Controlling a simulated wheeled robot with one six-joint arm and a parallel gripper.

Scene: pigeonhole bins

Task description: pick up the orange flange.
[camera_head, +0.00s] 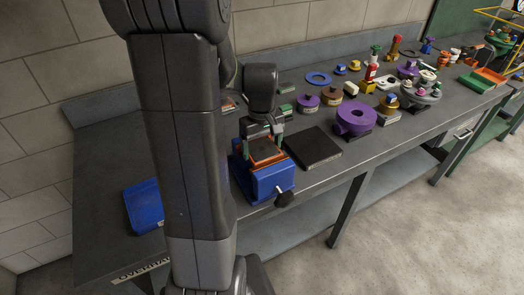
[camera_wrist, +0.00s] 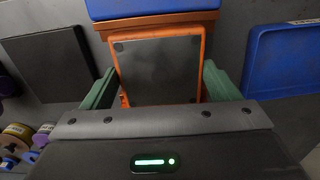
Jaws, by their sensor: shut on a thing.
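An orange-edged square piece (camera_head: 263,150) with a dark grey face sits at the top of a blue vise-like fixture (camera_head: 268,182). It fits the orange flange, though no round flange shape shows. In the wrist view, this piece (camera_wrist: 157,70) lies between the green fingers of my gripper (camera_wrist: 160,70), one finger along each side. My gripper (camera_head: 262,144) points down over the fixture in the head view, shut on the piece. The wrist view shows an orange bar and part of the blue fixture (camera_wrist: 150,8) just beyond it. Whether the piece is clear of the fixture cannot be told.
A blue tray (camera_head: 143,207) lies left, partly behind my arm. A black square plate (camera_head: 313,147) lies right of the fixture. A purple flanged ring (camera_head: 355,118) and several coloured parts stand farther right. A dark knob (camera_head: 285,198) sticks out at the fixture's front near the bench edge.

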